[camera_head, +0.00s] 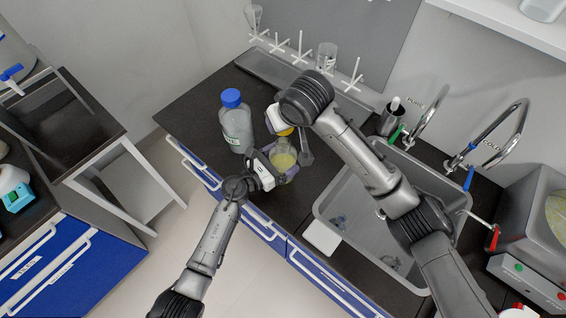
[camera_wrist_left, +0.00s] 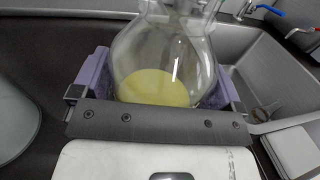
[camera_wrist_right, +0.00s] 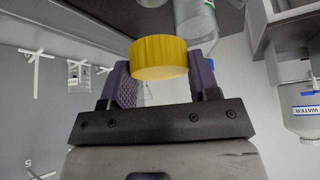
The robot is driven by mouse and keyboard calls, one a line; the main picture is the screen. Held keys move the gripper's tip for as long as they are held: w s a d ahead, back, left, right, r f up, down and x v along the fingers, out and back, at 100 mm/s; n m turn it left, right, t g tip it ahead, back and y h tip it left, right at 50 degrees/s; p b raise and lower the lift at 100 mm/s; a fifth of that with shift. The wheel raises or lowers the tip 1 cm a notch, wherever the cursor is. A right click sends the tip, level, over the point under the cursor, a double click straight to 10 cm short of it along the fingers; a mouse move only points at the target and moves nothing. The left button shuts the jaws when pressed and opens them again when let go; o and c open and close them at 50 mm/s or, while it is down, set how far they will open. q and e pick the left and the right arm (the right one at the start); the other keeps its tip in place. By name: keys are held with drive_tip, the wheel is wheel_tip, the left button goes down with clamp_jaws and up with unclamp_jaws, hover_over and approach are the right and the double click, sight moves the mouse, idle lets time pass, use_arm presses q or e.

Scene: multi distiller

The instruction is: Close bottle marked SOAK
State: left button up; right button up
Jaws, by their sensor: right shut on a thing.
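My right gripper (camera_wrist_right: 160,85) is shut on a yellow cap (camera_wrist_right: 159,57), which also shows just above the flask in the head view (camera_head: 286,132). The right arm partly hides the cap and flask neck. Whether cap and neck touch I cannot tell.
A large bottle with a blue cap (camera_head: 236,122) stands left of the flask. A sink (camera_head: 330,222) with taps lies to the right, and a drying rack (camera_head: 300,62) is behind. A grey machine (camera_head: 540,235) stands at far right.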

sight(282, 141)
use_arm(q)
drive_tip(key=c, duration=0.8)
use_arm(e)
drive_tip(key=shift+f, duration=2.5)
drive_tip(key=shift+f, duration=0.1)
drive_tip(key=shift+f, duration=0.75)
drive_tip(key=shift+f, duration=0.55)
